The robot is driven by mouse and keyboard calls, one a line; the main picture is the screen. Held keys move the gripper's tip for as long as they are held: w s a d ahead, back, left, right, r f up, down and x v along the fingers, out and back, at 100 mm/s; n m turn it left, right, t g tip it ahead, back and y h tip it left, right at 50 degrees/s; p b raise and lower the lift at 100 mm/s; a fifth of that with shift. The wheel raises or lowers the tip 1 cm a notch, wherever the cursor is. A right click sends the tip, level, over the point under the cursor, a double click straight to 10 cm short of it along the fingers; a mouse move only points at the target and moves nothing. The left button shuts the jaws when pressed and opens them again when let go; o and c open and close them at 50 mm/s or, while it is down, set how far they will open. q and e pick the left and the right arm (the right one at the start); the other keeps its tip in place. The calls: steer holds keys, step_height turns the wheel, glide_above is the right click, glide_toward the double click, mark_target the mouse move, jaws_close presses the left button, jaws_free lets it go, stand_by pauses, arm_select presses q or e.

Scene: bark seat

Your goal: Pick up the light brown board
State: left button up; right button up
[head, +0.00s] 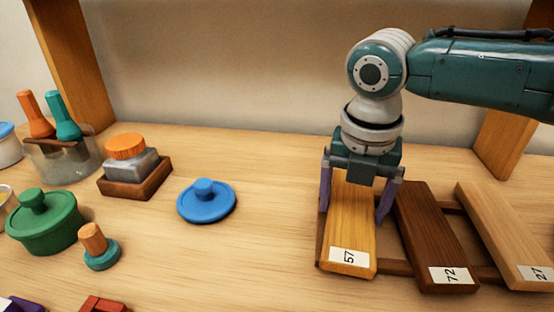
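Three boards lie side by side on a low brown rack (398,267) at the right. The left one is golden light brown (350,225) with a label 57. The middle one is dark brown (432,235) with a label 72. The right one is pale tan (500,230) with a label 27. My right gripper (353,216) points down over the far part of board 57. Its two purple fingers stand apart, one on each side of that board, close to its edges. The board still rests on the rack. My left gripper is not in view.
A blue lid (207,201) lies left of the rack. Further left stand a brown tray with an orange-topped jar (128,162), a green pot (45,222), a small peg piece (99,247) and a clear holder with handles (62,158). Wooden posts frame the back. The front middle is clear.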

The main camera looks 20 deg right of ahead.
steer(key=c, duration=0.9)
steer(key=shift+c, duration=0.3)
steer(key=shift+r, duration=0.15)
